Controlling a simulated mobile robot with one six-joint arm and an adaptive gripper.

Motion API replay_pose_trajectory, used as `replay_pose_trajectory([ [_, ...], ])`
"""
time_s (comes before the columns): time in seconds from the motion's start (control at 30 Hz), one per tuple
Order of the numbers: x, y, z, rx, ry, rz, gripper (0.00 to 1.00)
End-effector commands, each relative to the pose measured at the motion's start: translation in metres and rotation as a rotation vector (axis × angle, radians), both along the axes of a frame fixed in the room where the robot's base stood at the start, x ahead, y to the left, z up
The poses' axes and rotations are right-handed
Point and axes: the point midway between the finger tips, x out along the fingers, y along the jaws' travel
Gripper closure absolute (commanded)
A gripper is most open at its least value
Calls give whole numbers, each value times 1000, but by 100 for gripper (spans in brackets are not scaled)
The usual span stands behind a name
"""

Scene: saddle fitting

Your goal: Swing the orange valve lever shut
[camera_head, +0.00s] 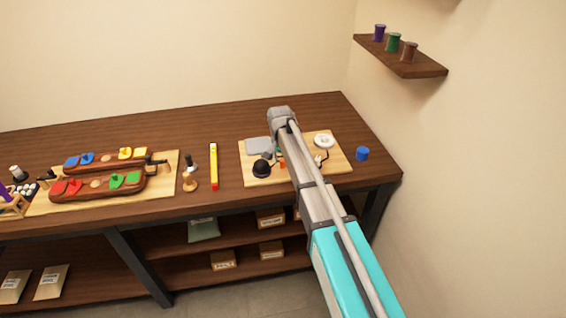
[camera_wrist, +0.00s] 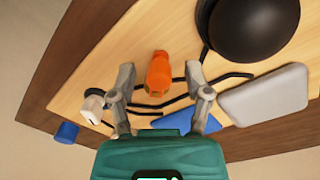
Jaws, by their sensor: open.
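The orange valve lever (camera_wrist: 159,74) stands out from the wooden board (camera_wrist: 112,62) in the wrist view. In the head view only a small orange patch (camera_head: 282,163) shows beside my arm. My gripper (camera_wrist: 160,82) is open, one finger to the left of the lever and one to the right, with visible gaps on both sides. I cannot tell how far the fingertips are from it in depth. Black pipe-like bars (camera_wrist: 152,101) run around the lever's lower end. The lever's base is partly hidden.
A black dome (camera_wrist: 245,28) and a grey plate (camera_wrist: 264,96) lie right of the lever. A white round part (camera_head: 324,141) and a blue cylinder (camera_head: 362,153) are at the right. A yellow level (camera_head: 213,166) lies left of the board. A wall shelf (camera_head: 401,57) hangs at upper right.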

Motion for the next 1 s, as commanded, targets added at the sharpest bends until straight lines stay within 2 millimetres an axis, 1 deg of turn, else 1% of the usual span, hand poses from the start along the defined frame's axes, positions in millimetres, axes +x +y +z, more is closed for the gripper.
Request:
replay_pose_trajectory([
  [0.07,0,0,0,0,0,0,37],
  [0.2,0,0,0,0,0,0,63],
  [0.37,0,0,0,0,0,0,92],
  [0.4,0,0,0,0,0,0,100],
  [0.5,0,0,0,0,0,0,100],
  [0.53,-1,-4,0,0,0,1,100],
  [0.77,0,-2,0,-1,0,14,100],
  [1.0,-2,-5,0,0,-1,95,100],
])
